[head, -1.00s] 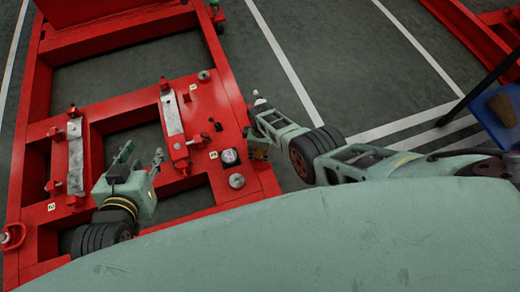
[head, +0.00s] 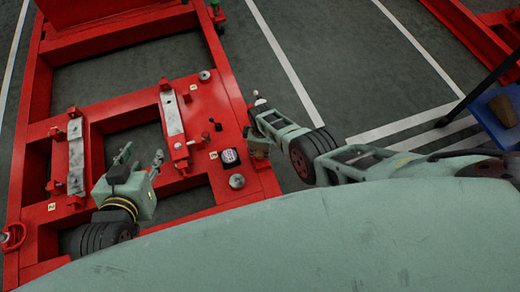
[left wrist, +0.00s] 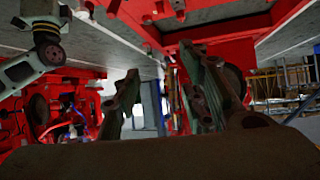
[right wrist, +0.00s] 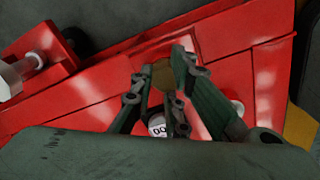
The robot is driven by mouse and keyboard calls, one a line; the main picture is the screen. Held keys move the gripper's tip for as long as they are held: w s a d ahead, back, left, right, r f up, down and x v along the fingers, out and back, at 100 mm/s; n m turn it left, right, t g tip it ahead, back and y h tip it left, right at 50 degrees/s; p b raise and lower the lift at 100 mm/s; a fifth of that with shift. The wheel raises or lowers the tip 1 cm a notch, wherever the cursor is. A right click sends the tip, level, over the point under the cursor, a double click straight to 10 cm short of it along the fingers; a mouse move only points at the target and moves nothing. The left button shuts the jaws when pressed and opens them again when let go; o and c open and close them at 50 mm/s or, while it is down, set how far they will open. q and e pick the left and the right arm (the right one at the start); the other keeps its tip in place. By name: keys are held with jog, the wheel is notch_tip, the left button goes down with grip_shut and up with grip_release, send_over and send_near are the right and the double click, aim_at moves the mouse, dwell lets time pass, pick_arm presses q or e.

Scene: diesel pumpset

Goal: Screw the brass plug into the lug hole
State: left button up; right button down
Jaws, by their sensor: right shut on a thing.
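The brass plug (right wrist: 163,76) shows as a dull brown-gold round piece between the fingertips of my right gripper (right wrist: 164,78) in the right wrist view. The right gripper is shut on it, above red metal. In the head view my right gripper (head: 256,142) is at the right edge of the red frame; the plug cannot be made out clearly there. I cannot pick out the lug hole in any view. My left gripper (head: 141,156) is open and empty above the left part of the frame; its spread fingers also show in the left wrist view (left wrist: 162,92).
The red frame (head: 150,95) has large openings and two grey metal strips (head: 76,155) (head: 171,112). A round white-faced part (head: 229,156) and a grey boss (head: 237,181) sit near the right gripper. A blue bin (head: 497,117) stands far right. Striped floor beyond the frame is open.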

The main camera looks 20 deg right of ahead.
pick_arm(q)
jog(key=shift+w+r, duration=0.1)
jog(key=shift+r, duration=0.05)
pick_arm(e)
jog(key=shift+s+f, duration=0.1)
jog(key=shift+s+m, duration=0.1)
jog(key=shift+m, duration=1)
jog(key=m, duration=0.4)
jog(key=shift+s, duration=0.1)
jog(key=m, duration=0.3)
jog(key=shift+s+d, duration=0.1)
jog(key=m, duration=0.2)
jog(key=shift+m, duration=0.7)
jog(key=c, duration=1.6)
grip_release()
jog(key=shift+c, duration=0.2)
pick_arm(q)
jog(key=shift+s+f, duration=0.4)
jog(key=shift+a+g, duration=0.1)
jog(key=shift+g, duration=0.2)
pick_arm(e)
jog(key=shift+r, duration=0.2)
